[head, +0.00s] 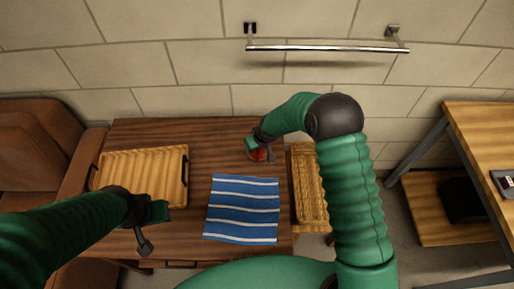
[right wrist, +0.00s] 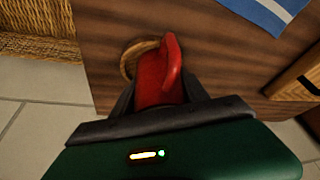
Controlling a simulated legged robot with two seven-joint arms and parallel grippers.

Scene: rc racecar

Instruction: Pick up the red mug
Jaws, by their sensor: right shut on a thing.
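The red mug (head: 258,154) is near the far right corner of the brown wooden table (head: 215,140), mostly hidden by my right gripper (head: 261,152) in the head view. In the right wrist view the red mug (right wrist: 158,80) sits between the two dark fingers of my right gripper (right wrist: 160,98), which is shut on it. A round wooden piece (right wrist: 132,58) shows just beside the mug; I cannot tell whether the mug touches the table. My left gripper (head: 150,230) is over the table's front left part, away from the mug; its finger opening is unclear.
A wooden tray (head: 145,152) with dark handles lies on the table's left. A blue striped cloth (head: 242,208) lies at the table's front. A wicker basket (head: 308,185) stands right of the table. A brown chair (head: 45,145) is at left, a wooden shelf (head: 480,125) at right.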

